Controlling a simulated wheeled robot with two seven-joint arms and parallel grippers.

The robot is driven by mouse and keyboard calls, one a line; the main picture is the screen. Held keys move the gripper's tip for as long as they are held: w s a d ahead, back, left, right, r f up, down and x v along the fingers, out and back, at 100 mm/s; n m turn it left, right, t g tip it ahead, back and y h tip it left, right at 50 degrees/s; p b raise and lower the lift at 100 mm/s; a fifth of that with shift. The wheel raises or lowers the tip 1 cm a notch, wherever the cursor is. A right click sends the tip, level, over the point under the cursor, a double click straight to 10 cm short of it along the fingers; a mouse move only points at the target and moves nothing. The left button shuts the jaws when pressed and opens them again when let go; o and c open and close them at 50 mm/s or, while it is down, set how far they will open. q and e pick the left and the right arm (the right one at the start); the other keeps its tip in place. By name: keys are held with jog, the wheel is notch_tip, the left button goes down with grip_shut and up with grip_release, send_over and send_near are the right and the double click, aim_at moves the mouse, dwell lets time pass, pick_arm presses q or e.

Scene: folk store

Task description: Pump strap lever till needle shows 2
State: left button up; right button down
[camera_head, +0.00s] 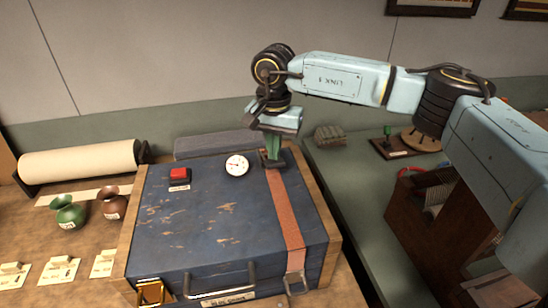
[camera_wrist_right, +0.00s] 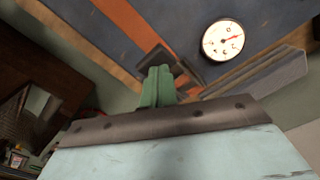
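A blue worn case (camera_head: 220,225) lies on the counter with an orange-red strap (camera_head: 284,215) running over its lid. A dark strap lever (camera_head: 268,162) sits at the strap's far end; it also shows in the right wrist view (camera_wrist_right: 181,68). The white round dial (camera_head: 237,165) is left of it. My left gripper is out of view.
A red button (camera_head: 180,174) is on the lid's far left. A green jug (camera_head: 68,213), a brown jug (camera_head: 113,203) and a paper roll (camera_head: 80,162) stand left. A grey block (camera_head: 215,146) lies behind the case.

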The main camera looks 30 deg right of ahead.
jog(key=shift+s+f+b, duration=0.15)
jog(key=shift+f+b, duration=0.45)
jog(key=shift+f, duration=0.5)
jog(key=shift+r, duration=0.1)
notch_tip(320, 180, up, 9)
jog(key=p, duration=0.5)
jog(key=shift+p, duration=0.3)
